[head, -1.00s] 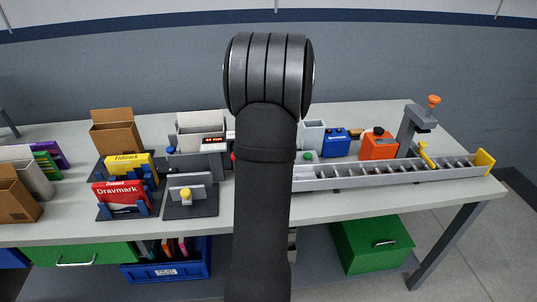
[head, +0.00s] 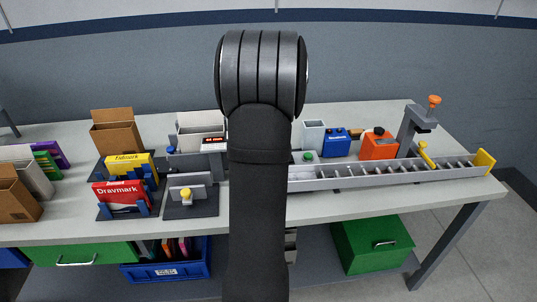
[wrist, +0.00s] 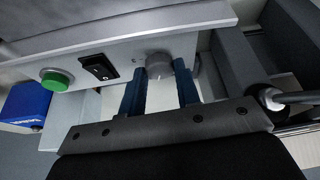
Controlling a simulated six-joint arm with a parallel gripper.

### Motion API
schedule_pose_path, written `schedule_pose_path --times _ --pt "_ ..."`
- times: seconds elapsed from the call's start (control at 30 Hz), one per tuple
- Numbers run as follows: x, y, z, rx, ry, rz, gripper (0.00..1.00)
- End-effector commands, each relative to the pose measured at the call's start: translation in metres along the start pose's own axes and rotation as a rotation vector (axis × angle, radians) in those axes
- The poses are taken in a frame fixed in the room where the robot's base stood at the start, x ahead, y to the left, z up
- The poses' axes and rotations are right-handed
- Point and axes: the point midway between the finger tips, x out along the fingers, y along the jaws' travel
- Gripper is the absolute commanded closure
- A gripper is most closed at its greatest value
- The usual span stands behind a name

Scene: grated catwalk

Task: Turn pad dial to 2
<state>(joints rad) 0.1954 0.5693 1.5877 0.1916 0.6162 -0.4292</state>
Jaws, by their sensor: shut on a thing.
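In the wrist view, a round grey dial (wrist: 159,65) sits on the front face of a light grey panel (wrist: 120,50). My gripper (wrist: 163,74) has its two blue fingers on either side of this dial and is shut on it. Any marks or numbers on the dial cannot be read here, so its setting cannot be told. In the head view my arm hides the gripper and the dial.
Left of the dial on the panel are a black rocker switch (wrist: 98,66) and a green button (wrist: 55,79). A blue box (wrist: 25,104) is farther left. In the head view, a long grey channel (head: 390,174) and an orange box (head: 379,145) stand right of my arm.

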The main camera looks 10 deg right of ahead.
Motion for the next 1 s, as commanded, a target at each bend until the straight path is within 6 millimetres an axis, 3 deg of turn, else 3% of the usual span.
schedule_pose_path --times 0.57,0.6,0.7,1.0 --pt "0.0001 -0.0011 0.0007 0.091 -0.001 0.037 0.93" --pt "0.0002 -0.0011 0.0007 0.091 -0.001 0.037 0.68" --pt "0.0001 -0.0011 0.0006 0.091 -0.001 0.037 0.49" --pt "-0.0008 -0.001 0.0001 0.091 0.001 0.037 0.48"
